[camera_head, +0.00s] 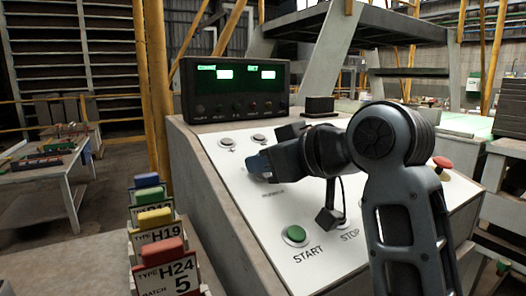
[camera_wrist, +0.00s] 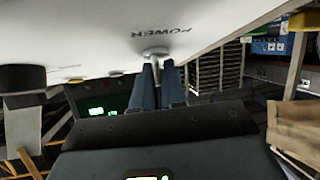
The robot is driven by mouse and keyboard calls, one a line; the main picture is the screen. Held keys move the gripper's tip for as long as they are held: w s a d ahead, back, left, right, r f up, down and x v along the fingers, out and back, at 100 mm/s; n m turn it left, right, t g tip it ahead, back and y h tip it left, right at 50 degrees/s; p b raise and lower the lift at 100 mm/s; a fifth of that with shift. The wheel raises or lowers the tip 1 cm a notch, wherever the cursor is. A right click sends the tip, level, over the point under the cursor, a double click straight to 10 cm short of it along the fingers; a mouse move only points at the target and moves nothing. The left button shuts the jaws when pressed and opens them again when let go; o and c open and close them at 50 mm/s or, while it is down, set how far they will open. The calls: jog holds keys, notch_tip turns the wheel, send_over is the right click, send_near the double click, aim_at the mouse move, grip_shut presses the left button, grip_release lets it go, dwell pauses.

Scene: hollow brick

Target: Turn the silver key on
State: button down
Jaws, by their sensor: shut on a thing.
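The silver key (camera_wrist: 155,53) sits in the pale control panel (camera_head: 235,160) next to the POWER label. It shows between my fingertips in the wrist view. In the head view, my gripper (camera_head: 258,165) reaches in from the right and covers most of the key. My gripper's two blue-grey fingers (camera_wrist: 157,68) are shut on the key in the wrist view. Whether the key is turned cannot be told.
A green START button (camera_head: 295,235) lies nearer on the panel, and a red knob (camera_head: 442,163) is at its right. A black counter box (camera_head: 236,90) with lit green displays stands behind. Coloured labelled holders (camera_head: 160,245) stand at the left.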

jog(key=m+t+h+p, duration=0.1)
jog(key=m+h+p, duration=0.1)
jog(key=m, duration=0.1)
jog(key=m+t+h+p, duration=0.2)
jog(key=m+p, duration=0.1)
jog(key=shift+a+r+h+p, duration=0.1)
jog(key=shift+r+h+p, duration=0.1)
jog(key=shift+h+p, duration=0.15)
jog(key=shift+f+m+t+h+p, duration=0.2)
jog(key=shift+m+t+h+p, duration=0.3)
jog(key=shift+m+h+p, duration=1.3)
jog(key=shift+m+b, duration=0.4)
jog(key=shift+b, duration=0.05)
jog(key=c, duration=1.3)
grip_release()
jog(key=shift+b+v, duration=0.4)
jog(key=shift+v, duration=3.5)
jog(key=shift+w, duration=0.1)
